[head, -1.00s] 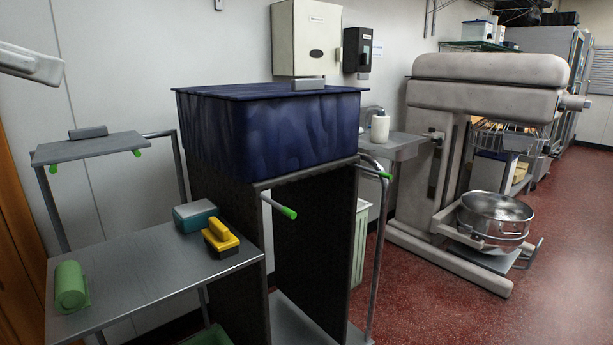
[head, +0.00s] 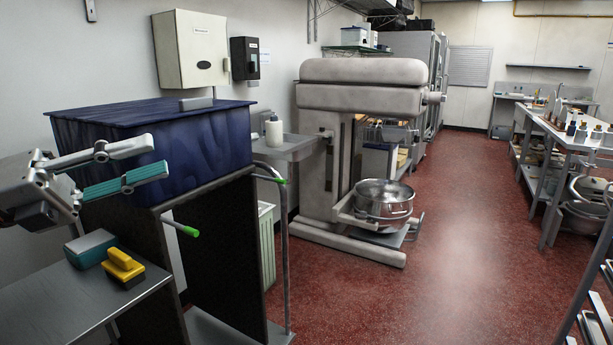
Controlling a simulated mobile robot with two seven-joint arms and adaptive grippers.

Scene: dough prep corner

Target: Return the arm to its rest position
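My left gripper (head: 150,160) comes in from the left edge, in front of the dark blue bin (head: 210,150) and above the cart's lower metal shelf. Its two fingers are spread apart, with nothing between them. One finger shows a teal ribbed pad. My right gripper and arm are not in the picture.
A teal-and-grey box (head: 90,248) and a yellow-and-black brush-like block (head: 123,268) stand on the metal shelf (head: 60,305) below my gripper. A large mixer (head: 360,85) with a steel bowl (head: 384,198) stands mid-view. The red floor (head: 450,250) to its right is clear.

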